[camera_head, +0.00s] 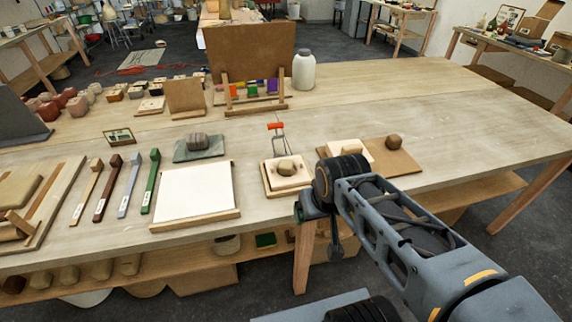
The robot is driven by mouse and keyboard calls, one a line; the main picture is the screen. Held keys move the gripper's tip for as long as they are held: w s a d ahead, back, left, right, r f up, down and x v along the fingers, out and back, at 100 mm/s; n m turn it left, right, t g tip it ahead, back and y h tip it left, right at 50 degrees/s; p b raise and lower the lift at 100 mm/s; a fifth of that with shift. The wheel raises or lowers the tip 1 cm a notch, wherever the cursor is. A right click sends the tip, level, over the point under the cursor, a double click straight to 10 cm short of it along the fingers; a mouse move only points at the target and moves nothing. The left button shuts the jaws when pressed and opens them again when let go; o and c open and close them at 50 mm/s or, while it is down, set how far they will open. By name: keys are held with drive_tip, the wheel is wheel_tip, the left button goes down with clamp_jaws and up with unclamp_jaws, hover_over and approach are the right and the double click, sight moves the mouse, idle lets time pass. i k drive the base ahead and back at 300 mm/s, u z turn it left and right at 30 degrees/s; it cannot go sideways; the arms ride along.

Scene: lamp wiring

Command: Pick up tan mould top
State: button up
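I cannot tell for certain which piece is the tan mould top. A pale tan square block (287,172) with a round brown lump on it sits on a wooden base near the table's front edge. A second pale tan block (347,147) lies on a brown board, partly hidden behind my arm. A small brown rounded block (394,142) sits on the right part of that board. My gripper (335,246) seems to hang below my wrist, in front of the table edge. It looks small and dark, and its fingers are not clear. I see nothing in it.
A white sheet on a wooden frame (195,192) lies left of the blocks. A grey stone-like lump (197,141) rests on a green slab behind it. A red-handled wire tool (276,127) stands behind the first block. The table's right side is clear.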

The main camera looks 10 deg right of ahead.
sight(349, 152)
drive_tip(key=z, duration=2.35)
drive_tip(key=i, duration=1.35)
drive_tip(key=u, duration=3.35)
